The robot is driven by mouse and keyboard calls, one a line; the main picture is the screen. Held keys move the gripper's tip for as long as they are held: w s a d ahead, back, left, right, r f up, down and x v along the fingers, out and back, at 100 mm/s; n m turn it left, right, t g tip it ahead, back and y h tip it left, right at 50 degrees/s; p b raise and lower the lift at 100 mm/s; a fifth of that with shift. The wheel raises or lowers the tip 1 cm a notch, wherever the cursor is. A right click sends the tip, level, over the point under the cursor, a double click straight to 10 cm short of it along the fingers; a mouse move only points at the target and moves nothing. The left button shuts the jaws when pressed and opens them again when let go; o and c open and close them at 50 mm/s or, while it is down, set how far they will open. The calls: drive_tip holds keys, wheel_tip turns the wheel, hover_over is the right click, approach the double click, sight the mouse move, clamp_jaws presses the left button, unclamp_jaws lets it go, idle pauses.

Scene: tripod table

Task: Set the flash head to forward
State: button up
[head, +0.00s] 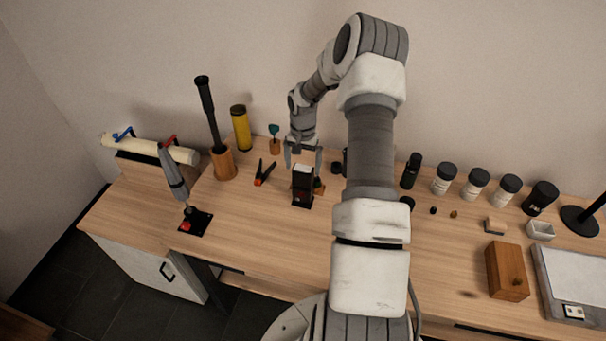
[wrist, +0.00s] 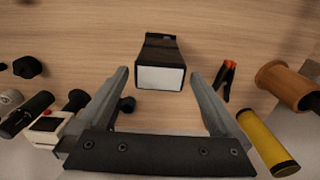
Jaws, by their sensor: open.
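The flash (head: 302,186) stands upright on the wooden table, black with a white face on its head, left of my arm in the head view. In the wrist view the white face of the flash head (wrist: 161,78) points toward the camera, with the black body behind it. My gripper (head: 303,166) is open, just above and behind the flash. In the wrist view my gripper (wrist: 160,82) has one finger on each side of the flash head, with a gap on both sides. The flash's lower part is partly hidden by its head in the wrist view.
A tripod with red knob (head: 186,226) is further left. Several dark-lidded jars (head: 475,184) and a wooden box (head: 507,271) are at right. The table front of the flash is clear.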

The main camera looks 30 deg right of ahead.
sight(303, 176)
drive_tip(key=shift+f, duration=2.55)
drive_tip(key=shift+c, duration=0.3)
drive_tip(key=c, duration=1.2)
